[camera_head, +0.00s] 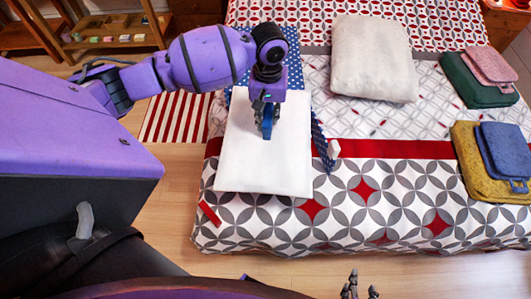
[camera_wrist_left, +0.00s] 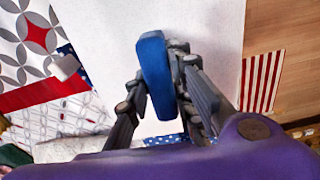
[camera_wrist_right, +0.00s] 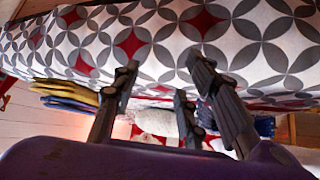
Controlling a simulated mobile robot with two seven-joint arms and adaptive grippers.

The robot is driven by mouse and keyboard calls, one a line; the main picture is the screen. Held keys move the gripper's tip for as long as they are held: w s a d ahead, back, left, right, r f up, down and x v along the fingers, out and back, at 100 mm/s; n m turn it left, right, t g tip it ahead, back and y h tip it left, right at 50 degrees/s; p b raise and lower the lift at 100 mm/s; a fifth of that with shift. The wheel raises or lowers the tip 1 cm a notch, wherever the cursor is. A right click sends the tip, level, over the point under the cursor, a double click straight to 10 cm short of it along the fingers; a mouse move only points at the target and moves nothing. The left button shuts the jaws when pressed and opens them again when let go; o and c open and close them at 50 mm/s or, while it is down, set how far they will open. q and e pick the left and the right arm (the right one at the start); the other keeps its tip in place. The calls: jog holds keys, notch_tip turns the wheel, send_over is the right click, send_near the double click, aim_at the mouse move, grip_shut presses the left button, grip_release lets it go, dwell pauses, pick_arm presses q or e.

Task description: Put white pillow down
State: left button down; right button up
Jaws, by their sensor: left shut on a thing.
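A plump white pillow (camera_head: 375,60) lies on the far middle of the bed, apart from both grippers. A flat white rectangular piece (camera_head: 250,165) lies near the bed's left edge; I cannot tell what it is. My left gripper (camera_head: 266,122) is over this piece and shut on a rounded blue thing, also seen in the left wrist view (camera_wrist_left: 155,75). I cannot tell whether the blue thing touches the white piece. My right gripper (camera_head: 360,287) is at the front, off the bed; in the right wrist view (camera_wrist_right: 160,95) its fingers are apart and empty.
Blue star-patterned cloth (camera_head: 292,48) shows around the white piece, with a small white block (camera_head: 334,149) beside it. Folded green and pink (camera_head: 492,66) and yellow and blue (camera_head: 505,153) textiles lie at the bed's right. A striped rug (camera_head: 172,118) is left of the bed.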

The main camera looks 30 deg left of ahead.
pick_arm(q)
jog(key=shift+n, duration=0.4)
jog(key=f, duration=0.1)
jog(key=a+f, duration=0.1)
jog(key=f, duration=0.2)
jog(key=shift+w+a, duration=0.1)
jog(key=shift+a, duration=0.25)
notch_tip(320, 180, down, 4)
jog(key=shift+f+b, duration=0.25)
jog(key=shift+b, duration=0.2)
notch_tip(320, 180, down, 4)
jog(key=shift+f, duration=0.3)
jog(key=shift+f, duration=0.2)
jog(key=c, duration=1.5)
grip_release()
jog(key=shift+c, duration=0.2)
jog(key=shift+r, duration=0.15)
